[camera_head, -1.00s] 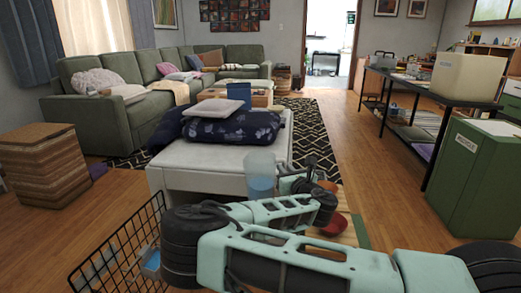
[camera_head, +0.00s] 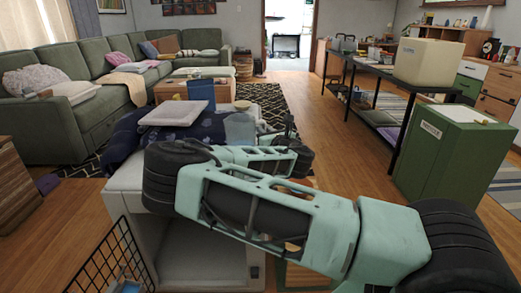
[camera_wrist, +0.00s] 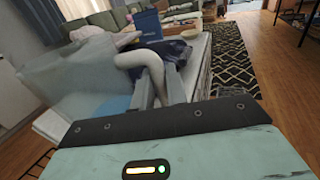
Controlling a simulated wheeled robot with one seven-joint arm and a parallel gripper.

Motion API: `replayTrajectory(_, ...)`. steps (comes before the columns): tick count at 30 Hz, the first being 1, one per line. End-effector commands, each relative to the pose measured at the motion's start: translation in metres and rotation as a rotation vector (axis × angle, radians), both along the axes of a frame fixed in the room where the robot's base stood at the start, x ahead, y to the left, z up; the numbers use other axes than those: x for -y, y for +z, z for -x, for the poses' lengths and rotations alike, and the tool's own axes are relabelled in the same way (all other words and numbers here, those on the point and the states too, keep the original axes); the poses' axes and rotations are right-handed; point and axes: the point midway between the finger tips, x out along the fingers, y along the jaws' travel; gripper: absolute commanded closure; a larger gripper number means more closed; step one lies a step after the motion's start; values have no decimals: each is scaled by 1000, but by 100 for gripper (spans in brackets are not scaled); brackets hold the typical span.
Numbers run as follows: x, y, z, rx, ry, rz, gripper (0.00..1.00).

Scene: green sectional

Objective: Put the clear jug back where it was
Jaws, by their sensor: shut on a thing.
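The clear jug (camera_wrist: 85,80) fills the left of the wrist view, see-through with a bluish lower part. Its pale curved handle (camera_wrist: 135,60) lies between the fingers of my gripper (camera_wrist: 158,88), which is shut on it. In the head view the jug (camera_head: 240,126) shows only in part behind my arm, at the height of the white table's top. My gripper (camera_head: 291,130) is to the right of it there. The white table (camera_head: 122,184) stands in front of me. I cannot tell whether the jug touches its top.
On the table lie a dark patterned cloth (camera_head: 125,133), a pale flat item (camera_head: 173,112) and a blue upright item (camera_head: 201,93). A black wire basket (camera_head: 100,262) is at the lower left. A green cabinet (camera_head: 450,155) and black table (camera_head: 400,75) stand right. Open floor lies between.

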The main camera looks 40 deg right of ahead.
Motion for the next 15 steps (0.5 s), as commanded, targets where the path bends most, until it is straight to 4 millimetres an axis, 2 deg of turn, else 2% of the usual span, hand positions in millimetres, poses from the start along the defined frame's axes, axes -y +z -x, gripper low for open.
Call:
replayTrajectory(7,0,-18,0,3,0,-1,100)
replayTrajectory(12,0,-42,0,2,0,-2,100)
replayTrajectory(15,0,-46,0,5,-1,-1,100)
